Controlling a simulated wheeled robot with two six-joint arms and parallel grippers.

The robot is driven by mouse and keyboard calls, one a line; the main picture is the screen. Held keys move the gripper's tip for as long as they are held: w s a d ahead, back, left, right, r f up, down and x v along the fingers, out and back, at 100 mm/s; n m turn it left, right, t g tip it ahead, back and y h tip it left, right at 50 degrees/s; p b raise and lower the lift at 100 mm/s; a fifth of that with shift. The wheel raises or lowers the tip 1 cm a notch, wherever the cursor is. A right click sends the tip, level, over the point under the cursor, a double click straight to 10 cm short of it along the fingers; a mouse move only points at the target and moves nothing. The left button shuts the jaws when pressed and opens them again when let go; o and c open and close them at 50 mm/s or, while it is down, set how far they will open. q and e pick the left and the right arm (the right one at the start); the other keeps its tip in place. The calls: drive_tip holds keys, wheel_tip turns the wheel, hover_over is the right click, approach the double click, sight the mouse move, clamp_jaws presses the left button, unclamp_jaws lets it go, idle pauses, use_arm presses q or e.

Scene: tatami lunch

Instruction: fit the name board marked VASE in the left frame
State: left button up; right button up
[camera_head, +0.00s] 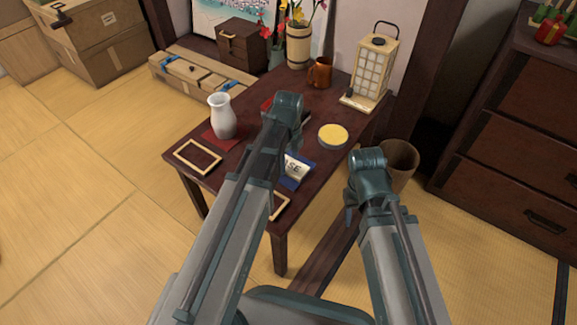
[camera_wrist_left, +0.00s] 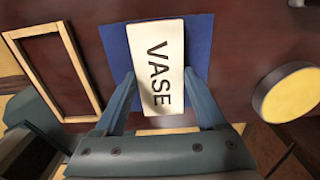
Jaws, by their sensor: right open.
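The white board marked VASE (camera_wrist_left: 158,62) is over a blue mat (camera_wrist_left: 115,42); part of it shows in the head view (camera_head: 296,167) behind my left arm. My left gripper (camera_wrist_left: 159,74) has a finger along each long side of the board; whether they touch it is not clear. The left frame (camera_head: 177,153), an empty pale wooden rectangle, lies on the table in front of a white vase (camera_head: 222,118). A second frame (camera_head: 279,206) lies near the table's front corner, partly hidden by my left arm. My right gripper (camera_head: 352,210) is open beside the table's right edge.
The vase stands on a red mat (camera_head: 220,143). A yellow-topped round tin (camera_head: 333,135), an orange mug (camera_head: 320,73) and a lantern (camera_head: 372,68) stand on the dark table. A round bin (camera_head: 403,160) is right of the table.

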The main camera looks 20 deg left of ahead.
sight(288, 164)
use_arm(q)
drive_tip(key=c, duration=1)
drive_tip(key=shift+o, duration=0.2)
drive_tip(key=shift+r, duration=0.1)
drive_tip(key=shift+r+p, duration=0.9)
drive_tip(key=shift+p, duration=0.1)
wheel_tip(288, 164, up, 2)
drive_tip(key=shift+p, duration=1)
drive_tip(key=s+d+r+p, duration=0.1)
drive_tip(key=s+d, duration=1)
drive_tip(key=s, duration=0.1)
wheel_tip(288, 164, up, 34)
drive_tip(key=p, duration=3.4)
drive_tip(key=shift+w+r, duration=0.2)
drive_tip(key=shift+w, duration=0.05)
